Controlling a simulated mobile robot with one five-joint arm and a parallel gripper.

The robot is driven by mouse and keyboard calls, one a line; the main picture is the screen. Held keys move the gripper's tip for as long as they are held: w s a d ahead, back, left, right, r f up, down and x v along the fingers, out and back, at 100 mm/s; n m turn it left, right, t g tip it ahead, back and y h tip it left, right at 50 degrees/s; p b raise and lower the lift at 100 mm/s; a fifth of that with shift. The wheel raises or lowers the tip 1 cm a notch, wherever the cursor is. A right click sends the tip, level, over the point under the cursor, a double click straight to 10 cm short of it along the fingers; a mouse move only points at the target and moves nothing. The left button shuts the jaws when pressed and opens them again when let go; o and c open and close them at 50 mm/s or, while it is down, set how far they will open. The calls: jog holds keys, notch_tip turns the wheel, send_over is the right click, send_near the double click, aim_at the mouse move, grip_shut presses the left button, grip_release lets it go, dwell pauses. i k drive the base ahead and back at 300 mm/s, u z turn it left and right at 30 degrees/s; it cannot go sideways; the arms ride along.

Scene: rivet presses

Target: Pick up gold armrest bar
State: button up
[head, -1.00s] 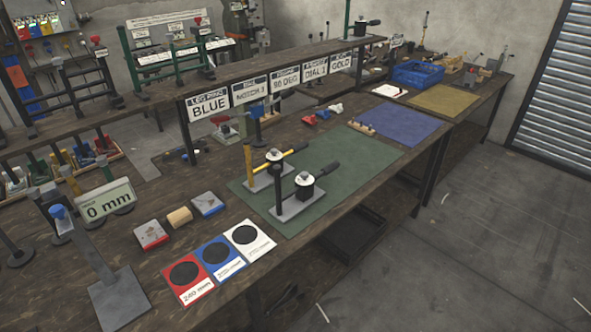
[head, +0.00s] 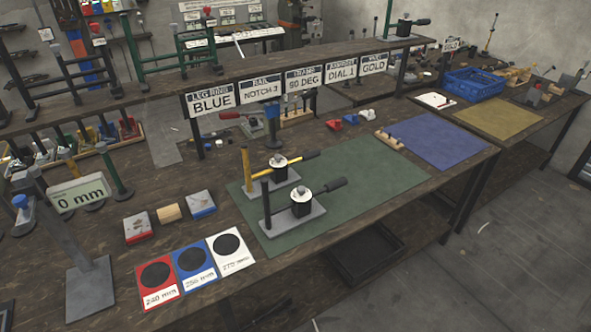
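A gold upright bar (head: 246,170) stands on a grey base plate at the back left of the green mat (head: 350,190). In front stands a similar press with a black post (head: 266,205), black lever and grey plate (head: 292,222). Another yellowish post (head: 68,160) stands among the stands at the left. I cannot tell for certain which gold piece is the armrest bar. My gripper is not in view.
Signs hang from the shelf, among them BLUE (head: 211,99) and GOLD (head: 374,65). Red, blue and white cards (head: 230,250) lie at the bench front. A gauge (head: 80,194) reading 0 mm stands left. A blue crate (head: 475,82) sits at back right.

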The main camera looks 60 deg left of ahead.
aim_at(281, 176)
jog(key=i, duration=0.5)
jog(key=u, duration=0.5)
jog(key=k, duration=0.1)
jog(key=z, duration=2.75)
jog(key=k, duration=1)
jog(key=z, duration=5.85)
